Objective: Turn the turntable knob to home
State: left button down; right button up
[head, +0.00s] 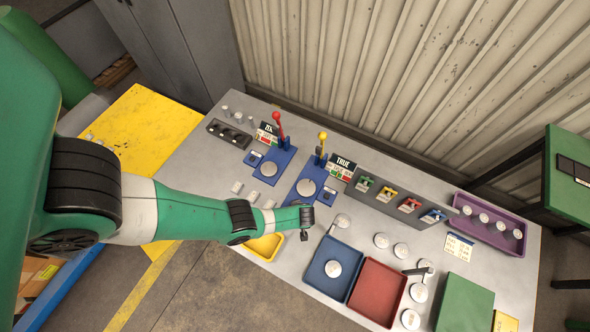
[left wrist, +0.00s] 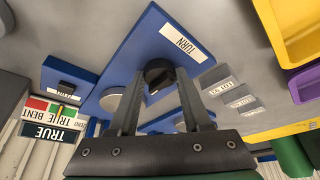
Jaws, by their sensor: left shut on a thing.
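The turntable knob (left wrist: 158,74) is a small black knob on a blue plate (left wrist: 150,42) with a white label reading TURN, seen in the left wrist view. My left gripper (left wrist: 158,80) has its two fingers on either side of the knob and is shut on it. A grey disc (left wrist: 118,100) lies on the blue plate beside the knob. In the head view my left gripper (head: 304,232) is at the near end of the blue fixture (head: 302,190) with the yellow-topped lever (head: 322,140); the knob is hidden there. No home mark can be made out. My right gripper is not seen.
A second blue fixture (head: 270,168) with a red-topped lever stands to the left. A TRUE sign (head: 342,164) stands behind. A yellow tray (head: 262,246) and blue tray (head: 318,282) are close to the gripper. Loose grey discs (head: 382,240) lie on the right.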

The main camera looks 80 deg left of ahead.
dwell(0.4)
pick_arm(q)
jog(key=shift+c, duration=1.8)
grip_release()
